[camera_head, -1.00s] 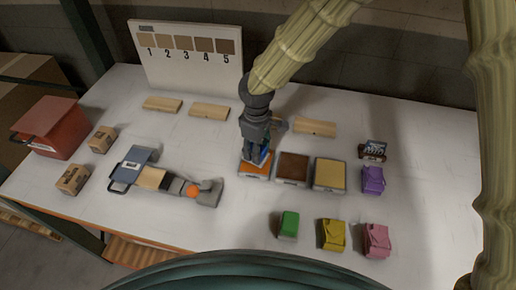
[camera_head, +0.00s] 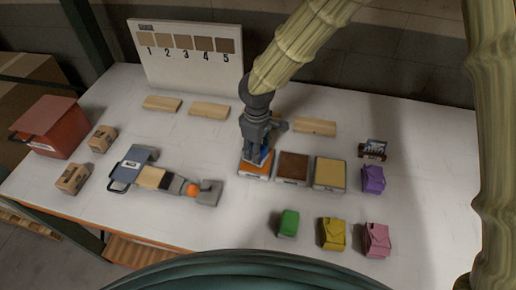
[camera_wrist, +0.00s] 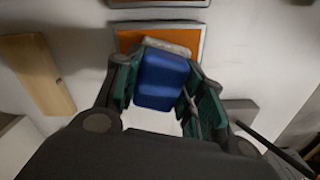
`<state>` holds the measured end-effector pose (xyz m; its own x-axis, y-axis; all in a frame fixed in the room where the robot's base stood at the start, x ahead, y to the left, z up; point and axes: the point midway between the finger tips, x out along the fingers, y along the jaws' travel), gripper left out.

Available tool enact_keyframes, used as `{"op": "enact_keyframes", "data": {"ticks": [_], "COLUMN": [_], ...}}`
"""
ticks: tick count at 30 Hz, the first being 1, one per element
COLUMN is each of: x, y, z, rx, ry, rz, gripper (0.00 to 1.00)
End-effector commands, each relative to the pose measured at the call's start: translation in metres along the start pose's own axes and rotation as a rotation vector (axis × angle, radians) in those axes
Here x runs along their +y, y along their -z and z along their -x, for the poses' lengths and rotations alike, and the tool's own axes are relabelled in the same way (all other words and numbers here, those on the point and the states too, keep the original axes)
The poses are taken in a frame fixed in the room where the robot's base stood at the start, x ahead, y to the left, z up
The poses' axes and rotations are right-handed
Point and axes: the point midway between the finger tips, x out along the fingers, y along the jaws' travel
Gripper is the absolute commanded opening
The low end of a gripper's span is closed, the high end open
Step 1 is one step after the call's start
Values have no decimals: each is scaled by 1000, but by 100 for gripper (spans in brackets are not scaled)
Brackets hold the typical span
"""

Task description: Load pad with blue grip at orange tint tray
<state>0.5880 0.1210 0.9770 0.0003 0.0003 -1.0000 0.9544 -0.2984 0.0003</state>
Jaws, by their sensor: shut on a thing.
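The orange tint tray (camera_head: 256,171) sits at the left end of a row of three trays on the white table. In the wrist view its orange surface (camera_wrist: 184,31) shows with a light rim. My gripper (camera_head: 258,150) is over this tray, pointing down. In the wrist view my gripper (camera_wrist: 165,95) is shut on the blue grip (camera_wrist: 162,79) of the pad. The pale pad (camera_wrist: 165,46) shows beyond the blue grip, over the near part of the orange tray. I cannot tell whether the pad touches the orange surface.
A brown tray (camera_head: 293,167) and a yellow tray (camera_head: 330,174) stand right of the orange one. Wooden blocks (camera_head: 209,110) lie behind. A numbered swatch board (camera_head: 188,60) stands at the back. Green (camera_head: 288,223), yellow (camera_head: 333,234), pink (camera_head: 376,240) and purple (camera_head: 373,179) items lie right.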

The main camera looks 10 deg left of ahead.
Motion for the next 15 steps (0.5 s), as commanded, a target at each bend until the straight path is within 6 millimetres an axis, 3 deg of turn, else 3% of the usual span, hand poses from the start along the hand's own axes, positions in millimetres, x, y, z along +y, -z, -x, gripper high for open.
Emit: {"op": "enact_keyframes", "data": {"ticks": [15], "x": [0], "y": [0], "z": [-5], "rx": [0], "ry": [0], "rz": [0], "gripper": [20]}}
